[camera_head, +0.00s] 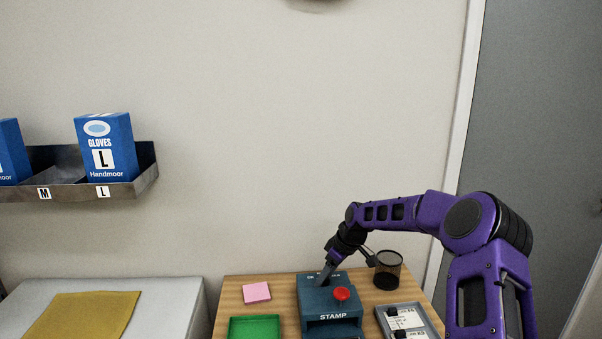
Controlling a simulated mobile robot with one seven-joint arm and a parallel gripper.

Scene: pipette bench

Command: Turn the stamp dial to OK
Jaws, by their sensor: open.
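The stamp machine (333,318) is a dark blue-grey box with "STAMP" on its front, standing on the wooden table. A red knob (342,294) sits on its top toward the right. Small white markings show at the back of its top, too small to read. My gripper (321,283) points down at the back left of the stamp machine's top, at or just above it. Its fingers look narrow here, and it covers part of the top. I cannot make out the dial or its setting, and cannot tell whether the fingers touch it.
On the wooden table (233,297) are a pink note pad (257,292), a green tray (254,328), a dark mesh cup (388,270) and a grey tray (429,316) with labelled items. A wall shelf (148,177) holds blue glove boxes (106,148). A yellow mat (82,314) lies at left.

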